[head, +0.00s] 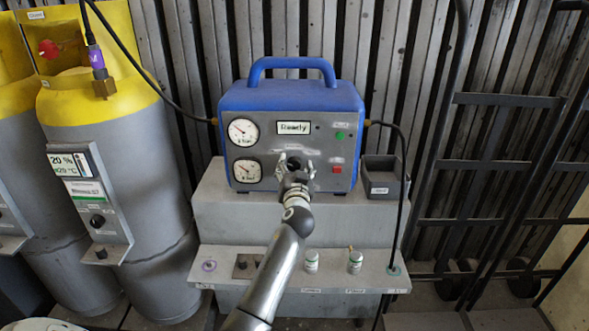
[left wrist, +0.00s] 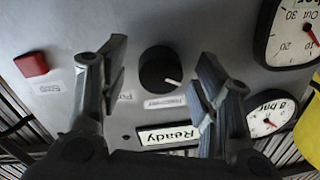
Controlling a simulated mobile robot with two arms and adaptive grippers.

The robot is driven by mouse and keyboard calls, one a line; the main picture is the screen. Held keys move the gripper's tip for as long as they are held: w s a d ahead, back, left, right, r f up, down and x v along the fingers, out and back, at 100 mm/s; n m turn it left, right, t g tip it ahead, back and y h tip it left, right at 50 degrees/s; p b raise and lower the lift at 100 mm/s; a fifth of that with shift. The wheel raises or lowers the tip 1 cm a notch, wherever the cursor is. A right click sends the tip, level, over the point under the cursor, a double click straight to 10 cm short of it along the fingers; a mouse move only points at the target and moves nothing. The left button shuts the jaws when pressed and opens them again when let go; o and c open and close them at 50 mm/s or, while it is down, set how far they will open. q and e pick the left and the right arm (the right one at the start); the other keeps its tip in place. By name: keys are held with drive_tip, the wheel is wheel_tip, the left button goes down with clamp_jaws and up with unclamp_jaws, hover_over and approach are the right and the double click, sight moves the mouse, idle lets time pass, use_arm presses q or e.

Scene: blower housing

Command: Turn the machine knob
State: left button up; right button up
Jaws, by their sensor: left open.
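The machine is a blue box with a grey front panel (head: 322,148) on a grey stepped stand. Its black round knob (left wrist: 160,70), with a white pointer mark, shows in the left wrist view, which sees the panel upside down. My left gripper (head: 294,166) is in front of the panel, open, its two fingers on either side of the knob with gaps between. I cannot tell whether the fingertips touch the panel. My right gripper is in neither view.
Two gauges (head: 243,132) (head: 247,171), a "Ready" display (head: 294,128), a green button (head: 340,135) and a red button (head: 337,169) surround the knob area. Small vials (head: 311,261) stand on the lower step (head: 227,277). Yellow-grey cylinders (head: 112,150) stand left, hand trucks (head: 506,100) right.

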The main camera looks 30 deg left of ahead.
use_arm(q)
drive_tip(key=c, duration=0.9)
drive_tip(key=shift+c, duration=0.7)
drive_tip(key=shift+m, duration=0.4)
drive_tip(key=shift+f+m, duration=0.1)
drive_tip(key=shift+m, duration=0.9)
drive_tip(key=m, duration=0.2)
drive_tip(key=shift+m, duration=0.4)
drive_tip(key=m, duration=0.2)
drive_tip(key=shift+m, duration=0.4)
drive_tip(key=shift+m+t+p, duration=0.35)
drive_tip(key=shift+m+t, duration=0.05)
drive_tip(key=shift+m, duration=1.5)
